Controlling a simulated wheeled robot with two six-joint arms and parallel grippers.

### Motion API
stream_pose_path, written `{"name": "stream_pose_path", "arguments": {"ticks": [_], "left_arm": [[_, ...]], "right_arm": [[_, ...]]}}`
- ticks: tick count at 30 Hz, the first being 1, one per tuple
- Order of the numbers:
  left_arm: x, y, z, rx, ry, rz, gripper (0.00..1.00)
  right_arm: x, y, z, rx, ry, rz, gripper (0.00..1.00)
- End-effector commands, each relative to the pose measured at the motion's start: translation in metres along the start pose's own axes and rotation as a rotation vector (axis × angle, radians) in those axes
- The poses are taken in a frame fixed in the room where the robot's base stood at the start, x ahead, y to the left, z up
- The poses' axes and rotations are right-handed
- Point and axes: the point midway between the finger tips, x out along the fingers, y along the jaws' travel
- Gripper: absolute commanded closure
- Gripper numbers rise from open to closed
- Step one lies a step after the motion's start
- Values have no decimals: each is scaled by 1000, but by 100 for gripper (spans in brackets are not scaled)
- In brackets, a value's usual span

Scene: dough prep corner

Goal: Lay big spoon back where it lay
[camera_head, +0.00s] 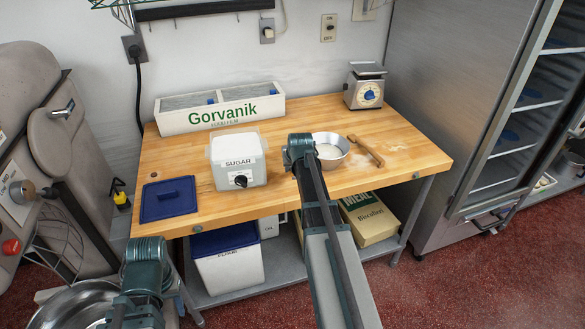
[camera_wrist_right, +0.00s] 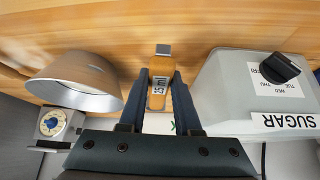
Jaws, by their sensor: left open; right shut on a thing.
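My right gripper (camera_wrist_right: 160,84) is shut on an orange-brown handle with a dark-on-white label and a grey end, which I take to be the big spoon (camera_wrist_right: 158,92). The rest of the spoon is hidden. In the wrist view it is between the metal bowl (camera_wrist_right: 88,82) and the sugar bin (camera_wrist_right: 225,95), over the wooden table top. Whether it touches the wood I cannot tell. In the head view my right arm hides the spoon and the gripper's jaws. My left gripper (camera_head: 126,312) is open at the lower left, off the table.
The sugar bin (camera_head: 239,170) stands left of my right arm, the bowl (camera_head: 338,160) of white contents right of it. A wooden tool (camera_head: 367,151), a scale (camera_head: 366,86), a Gorvanik box (camera_head: 185,122) and a blue lid (camera_head: 168,205) are also on the table (camera_head: 420,150).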

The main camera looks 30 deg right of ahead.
Motion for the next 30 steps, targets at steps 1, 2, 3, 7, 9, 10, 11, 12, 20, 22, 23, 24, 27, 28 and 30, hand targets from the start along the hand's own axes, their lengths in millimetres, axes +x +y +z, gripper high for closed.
{"name": "stream_pose_path", "arguments": {"ticks": [1,2,3,7,9,10,11,12,20,22,23,24,27,28,30], "left_arm": [[9,1,0,0,0,0,49],[12,1,-1,0,0,0,49],[16,2,-1,0,0,0,49],[30,3,-2,0,0,0,49],[38,4,-2,0,0,0,49],[42,4,-2,0,0,0,49],[44,4,-3,0,0,0,49],[48,5,-3,0,0,0,49],[58,6,-3,0,0,0,49],[57,6,-3,0,0,0,49],[57,6,-3,0,0,0,49],[57,5,-3,0,0,0,49],[57,5,-3,0,0,0,49],[57,5,-3,0,0,0,49],[57,5,-3,0,0,0,49]], "right_arm": [[7,0,5,0,0,0,100],[10,0,6,0,0,0,100],[13,0,8,0,0,0,100],[26,0,16,0,0,0,100],[32,0,21,0,0,0,100],[35,0,22,0,0,0,100],[38,0,24,0,0,0,100],[41,0,26,0,0,0,100],[49,0,31,0,0,0,100],[48,0,31,0,0,0,100],[48,0,31,0,0,0,100],[48,0,31,0,0,0,100],[48,0,31,0,0,0,100],[48,0,31,0,0,0,100],[48,0,31,0,0,0,100]]}}
